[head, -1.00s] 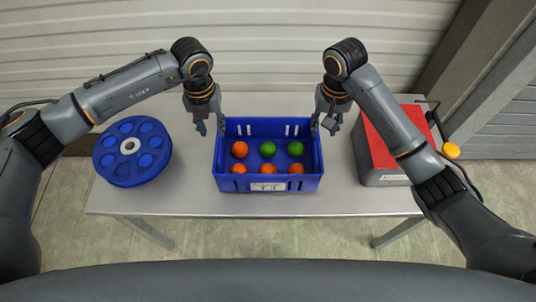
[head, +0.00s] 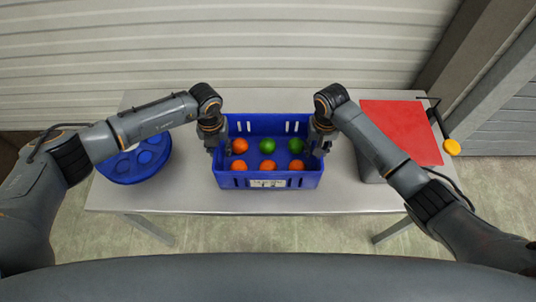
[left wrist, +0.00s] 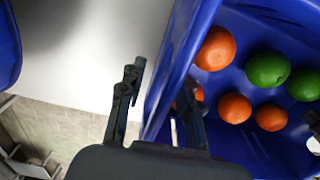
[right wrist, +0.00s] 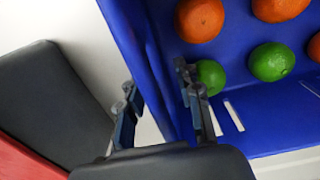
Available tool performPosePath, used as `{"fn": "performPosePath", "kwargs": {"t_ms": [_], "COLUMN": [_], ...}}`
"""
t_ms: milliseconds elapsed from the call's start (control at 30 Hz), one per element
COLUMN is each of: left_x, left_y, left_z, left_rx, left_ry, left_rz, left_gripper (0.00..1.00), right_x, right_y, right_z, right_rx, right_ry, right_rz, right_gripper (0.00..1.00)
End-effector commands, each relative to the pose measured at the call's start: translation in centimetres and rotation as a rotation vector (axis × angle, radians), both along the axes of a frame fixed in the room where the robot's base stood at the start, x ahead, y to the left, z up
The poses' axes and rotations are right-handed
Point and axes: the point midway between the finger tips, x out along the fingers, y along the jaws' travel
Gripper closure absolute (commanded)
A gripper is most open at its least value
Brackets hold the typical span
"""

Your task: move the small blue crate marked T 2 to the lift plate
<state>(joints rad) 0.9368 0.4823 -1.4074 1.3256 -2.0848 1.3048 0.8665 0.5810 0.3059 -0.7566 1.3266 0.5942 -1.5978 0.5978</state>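The blue crate (head: 225,178) sits upright on the table, with orange and green fruit inside. Its front label (head: 267,183) is too small to read. My left gripper (head: 222,148) is low at the crate's left wall. In the left wrist view its fingers (left wrist: 158,105) are apart, one outside the wall and one on the inner side. My right gripper (head: 319,146) is at the right wall. In the right wrist view its fingers (right wrist: 158,100) are also apart, either side of the wall. A red-topped grey block (head: 405,125) stands right of the crate; I cannot tell whether it is the lift plate.
A round blue disc (head: 130,165) lies on the table's left end, partly behind my left arm. The pale table (head: 190,195) has free room left of the crate and along its front. A yellow-orange knob (head: 452,147) sits beyond the red top. A ribbed wall is behind.

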Motion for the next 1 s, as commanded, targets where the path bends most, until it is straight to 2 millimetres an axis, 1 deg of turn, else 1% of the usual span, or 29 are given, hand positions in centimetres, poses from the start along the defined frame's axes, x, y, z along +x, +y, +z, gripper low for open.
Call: {"fn": "performPosePath", "kwargs": {"t_ms": [100,367,400,467,500,567,1000], "left_x": [-0.01,0.01,0.01,0.01,0.01,0.01,0.1], "left_y": [0.01,0.02,0.01,0.02,0.02,0.01,-0.02], "left_z": [-0.53,-0.63,-0.62,-0.61,-0.61,-0.6,-0.44], "left_rx": [0.0,0.0,0.0,0.0,0.0,0.0,-0.001], "left_ry": [0.0,-0.001,-0.001,-0.001,-0.001,-0.001,-0.003], "left_rz": [0.0,0.0,0.0,0.0,0.0,0.0,0.0], "left_gripper": [0.66,0.66,0.68,0.8,0.88,1.0,1.0], "right_x": [-0.02,-0.02,-0.02,-0.02,-0.02,-0.02,0.08], "right_y": [0.03,0.02,0.02,0.02,0.02,0.02,0.04], "right_z": [-0.53,-0.63,-0.63,-0.63,-0.62,-0.62,-0.45], "right_rx": [0.0,0.0,0.0,0.0,0.0,0.0,0.001], "right_ry": [0.0,0.0,0.0,0.0,0.0,0.0,-0.003], "right_rz": [0.001,0.001,0.001,0.001,0.001,0.001,0.001], "right_gripper": [0.66,0.66,0.68,0.8,0.88,1.0,1.0]}}
